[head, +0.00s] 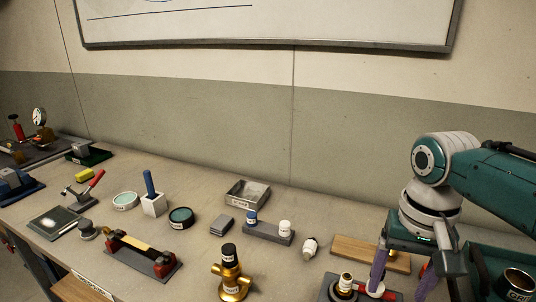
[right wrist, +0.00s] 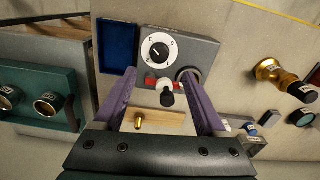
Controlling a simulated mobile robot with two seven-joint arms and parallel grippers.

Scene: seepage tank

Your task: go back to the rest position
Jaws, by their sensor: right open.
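My right gripper (head: 400,286) hangs at the right end of the bench with its two purple fingers spread apart and nothing between them. In the right wrist view my right gripper (right wrist: 160,78) is open over a grey device (right wrist: 198,52) with a white dial (right wrist: 158,47), a small red-and-white part and a black knob (right wrist: 167,98). I cannot tell whether the fingers touch the device. The wooden board (head: 350,248) with a small brass piece (right wrist: 138,121) lies just behind the fingers in the head view. My left gripper is not in view.
A teal holder with metal cups (head: 518,284) stands at the far right, close to my right arm. A brass valve (head: 231,274), a white bulb-like piece (head: 310,247) and a grey block with small bottles (head: 268,233) stand left of the gripper. The wall rises behind the bench.

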